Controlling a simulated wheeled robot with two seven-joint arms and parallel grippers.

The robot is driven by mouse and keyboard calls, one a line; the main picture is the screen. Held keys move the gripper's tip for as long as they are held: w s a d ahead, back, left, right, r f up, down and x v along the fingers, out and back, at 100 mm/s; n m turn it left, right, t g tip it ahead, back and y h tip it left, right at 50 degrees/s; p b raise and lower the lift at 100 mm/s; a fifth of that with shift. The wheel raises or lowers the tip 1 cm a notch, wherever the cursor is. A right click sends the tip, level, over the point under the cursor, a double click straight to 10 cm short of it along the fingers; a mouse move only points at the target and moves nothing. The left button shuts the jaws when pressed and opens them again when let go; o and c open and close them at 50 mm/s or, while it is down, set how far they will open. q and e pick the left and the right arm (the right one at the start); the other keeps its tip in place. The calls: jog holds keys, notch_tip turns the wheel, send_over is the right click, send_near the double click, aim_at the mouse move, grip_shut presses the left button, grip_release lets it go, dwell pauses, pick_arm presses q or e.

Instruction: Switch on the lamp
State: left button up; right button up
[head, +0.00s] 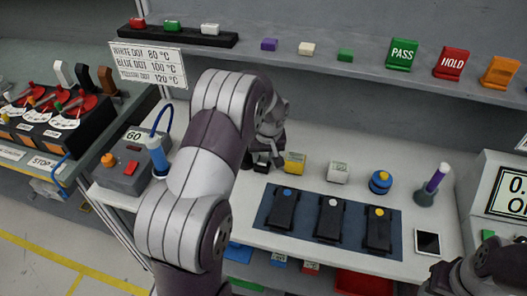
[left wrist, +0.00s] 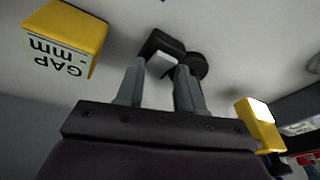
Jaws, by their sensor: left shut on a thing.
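My left gripper (left wrist: 160,85) has its two grey fingers close together on a small black object with a white face (left wrist: 162,60). A round black part sits beside the right finger. In the head view my left gripper (head: 268,150) is low over the white bench, partly hidden by its own arm, and a bit of the black object (head: 262,165) shows beneath it. I cannot tell whether this object is the lamp or its switch. No lit lamp is plain to see. Part of my right arm shows at the bottom right, with no clear fingers.
A yellow block (head: 294,162) stands close right of my left gripper; a labelled yellow block (left wrist: 65,38) shows in the wrist view. A white block (head: 338,172), blue round item (head: 380,182), blue mat (head: 265,212) and tablet (head: 428,242) lie rightward. A grey box (head: 130,172) stands left.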

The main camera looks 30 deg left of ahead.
pick_arm(q)
jog(key=o, duration=0.7)
jog(key=shift+f, duration=0.1)
jog(key=v, duration=1.2)
jog(key=shift+d+r+b, duration=0.1)
jog(key=shift+r+b, duration=0.25)
jog(key=shift+b, duration=0.05)
